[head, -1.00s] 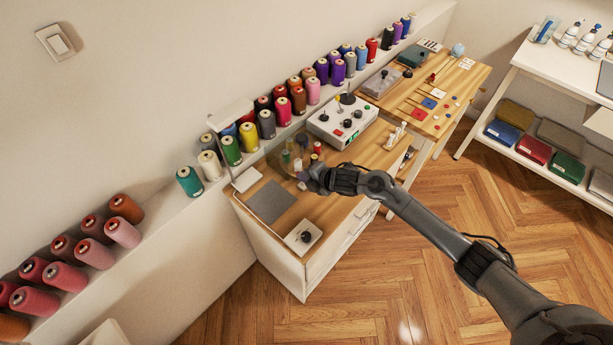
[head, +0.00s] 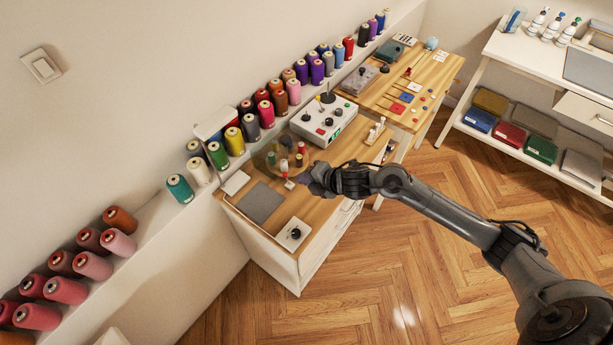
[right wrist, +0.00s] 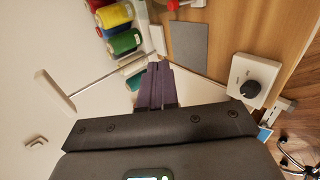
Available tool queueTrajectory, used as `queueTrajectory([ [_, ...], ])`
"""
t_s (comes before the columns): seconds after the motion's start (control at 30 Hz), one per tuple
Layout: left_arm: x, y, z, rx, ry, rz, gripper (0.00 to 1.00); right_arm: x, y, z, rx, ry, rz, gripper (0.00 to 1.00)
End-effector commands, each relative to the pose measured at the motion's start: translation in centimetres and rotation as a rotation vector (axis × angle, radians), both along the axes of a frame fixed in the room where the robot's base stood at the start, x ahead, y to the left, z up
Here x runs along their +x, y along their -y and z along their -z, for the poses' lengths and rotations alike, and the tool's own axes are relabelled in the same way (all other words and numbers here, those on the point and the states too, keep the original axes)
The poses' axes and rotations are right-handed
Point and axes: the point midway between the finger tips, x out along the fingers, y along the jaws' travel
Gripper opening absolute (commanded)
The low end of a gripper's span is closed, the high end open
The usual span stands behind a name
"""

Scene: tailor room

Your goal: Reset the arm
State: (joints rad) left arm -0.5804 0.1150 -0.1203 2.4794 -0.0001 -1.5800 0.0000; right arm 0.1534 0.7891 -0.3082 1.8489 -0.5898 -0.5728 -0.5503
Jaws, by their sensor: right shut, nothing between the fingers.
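My right arm comes in from the lower right in the head view. Its gripper (head: 307,179) is over the front edge of a wood-topped cabinet (head: 267,225), just right of a few small spools (head: 284,165). In the right wrist view the dark purple fingers (right wrist: 155,86) are together, with nothing held between them. My left gripper is not in view.
The cabinet holds a grey mat (head: 259,202), a knob box (head: 294,234) and a white control box (head: 323,119). Thread cones (head: 235,141) line the wall ledge. A white shelf unit (head: 483,72) stands at right. The wooden floor (head: 440,230) is open.

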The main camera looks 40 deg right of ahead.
Motion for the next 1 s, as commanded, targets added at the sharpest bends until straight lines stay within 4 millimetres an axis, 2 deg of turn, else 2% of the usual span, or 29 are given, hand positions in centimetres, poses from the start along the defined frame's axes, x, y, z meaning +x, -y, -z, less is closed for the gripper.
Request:
queueTrajectory([
  [0.53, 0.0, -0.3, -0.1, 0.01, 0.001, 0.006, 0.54, -0.4, 0.1, -0.5, 0.0, 0.0, 0.0, 0.0],
  [0.67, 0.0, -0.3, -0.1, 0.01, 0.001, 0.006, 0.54, -0.8, 0.1, 0.1, 0.001, -0.011, -0.001, 0.0],
  [0.77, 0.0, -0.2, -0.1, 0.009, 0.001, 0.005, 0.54, -2.0, -0.4, 1.8, 0.011, -0.044, -0.002, 0.0],
  [0.87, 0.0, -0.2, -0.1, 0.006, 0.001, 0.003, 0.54, -4.3, -2.0, 4.8, 0.052, -0.101, -0.003, 0.0],
  [0.97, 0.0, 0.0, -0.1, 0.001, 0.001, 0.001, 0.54, -8.0, -5.8, 7.6, 0.143, -0.163, -0.008, 0.0],
  [1.0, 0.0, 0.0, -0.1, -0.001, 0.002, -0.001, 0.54, -9.9, -7.9, 8.4, 0.199, -0.185, 0.002, 0.0],
])
